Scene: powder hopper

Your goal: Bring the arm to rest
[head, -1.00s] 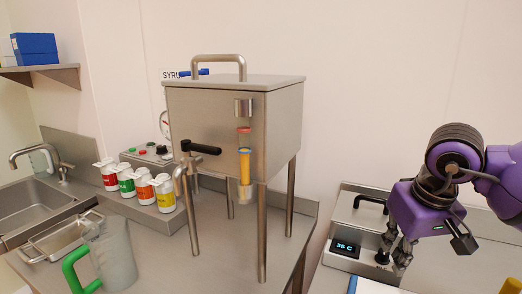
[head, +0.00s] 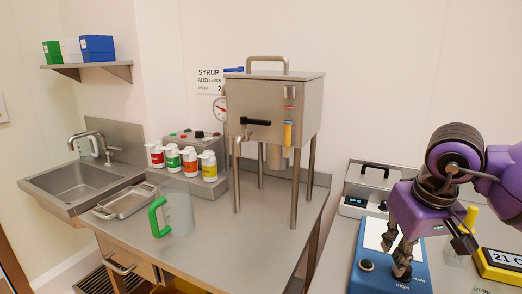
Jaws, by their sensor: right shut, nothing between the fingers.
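My right gripper (head: 396,250) hangs at the right of the head view, on a purple arm, with its fingers pointing down. It is shut and empty. Its fingertips show in front of a blue device with a pale top (head: 372,231); I cannot tell how high above it they are. My left gripper is out of view.
A steel hopper (head: 275,110) on tall legs stands on the steel counter. A clear jug with a green handle (head: 156,217), several coloured-label bottles (head: 190,160) and a shallow tray (head: 123,202) are left of it. A grey lidded unit (head: 365,190) and a yellow-framed display (head: 500,263) are near my right arm.

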